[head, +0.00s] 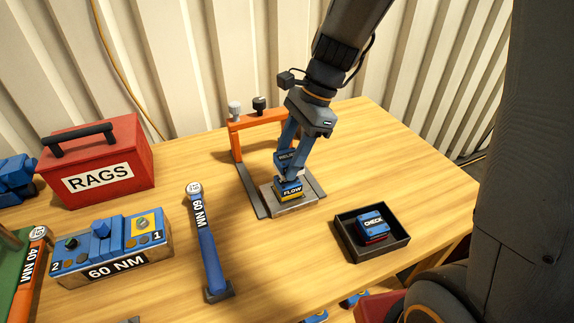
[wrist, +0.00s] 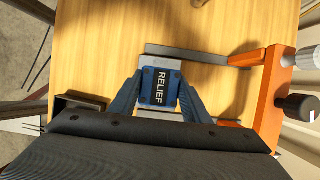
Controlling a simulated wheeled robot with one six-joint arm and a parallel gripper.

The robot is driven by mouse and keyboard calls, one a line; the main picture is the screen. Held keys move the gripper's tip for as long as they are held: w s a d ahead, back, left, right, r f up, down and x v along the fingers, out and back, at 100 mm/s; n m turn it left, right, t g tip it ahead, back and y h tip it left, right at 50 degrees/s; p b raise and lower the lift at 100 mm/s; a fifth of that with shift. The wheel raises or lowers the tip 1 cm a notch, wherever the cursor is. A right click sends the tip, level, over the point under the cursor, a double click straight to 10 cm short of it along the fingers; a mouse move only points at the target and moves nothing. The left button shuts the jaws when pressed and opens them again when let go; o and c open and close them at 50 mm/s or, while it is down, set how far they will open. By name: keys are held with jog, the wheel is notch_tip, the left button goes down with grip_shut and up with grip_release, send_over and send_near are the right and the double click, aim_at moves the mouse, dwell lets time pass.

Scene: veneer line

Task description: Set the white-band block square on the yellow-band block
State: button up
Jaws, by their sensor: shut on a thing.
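My gripper (head: 287,168) is shut on the block labelled RELIEF (head: 285,156), with a finger on either side. The wrist view shows the block's dark blue top (wrist: 159,86) between the fingers; its band is hard to make out. The yellow-band block, labelled FLOW (head: 291,190), sits on the grey plate (head: 301,206) of the orange-framed fixture. The held block is above it in the head view, with FLOW's label uncovered. FLOW is hidden in the wrist view, so I cannot tell how well the two line up.
The orange frame (head: 236,140) with two knobs stands close behind my gripper. A black tray (head: 372,257) holds a red-band CHECK block (head: 373,224) at right.

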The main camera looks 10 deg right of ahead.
jog(key=shift+f, duration=1.25)
jog(key=shift+f, duration=0.1)
jog(key=o, duration=1.4)
jog(key=b+v, duration=0.1)
jog(key=v, duration=1.1)
jog(key=s+d+f+n+h, duration=0.1)
jog(key=s+d+f+n, duration=0.1)
jog(key=s+f+n, duration=0.1)
jog(key=s+d+f+n+t+h, duration=0.1)
jog(key=s+d+f+n, duration=0.2)
jog(key=f+n, duration=0.2)
jog(key=s+d+f+n+t+h, duration=0.1)
jog(key=s+d+f+n+h, duration=0.1)
jog(key=n, duration=0.5)
jog(key=shift+s+d+f, duration=0.2)
jog(key=shift+d+f, duration=0.15)
jog(key=shift+f, duration=0.25)
jog(key=shift+s+d+f, duration=0.2)
jog(key=shift+d+f, duration=0.1)
jog(key=shift+f, duration=0.25)
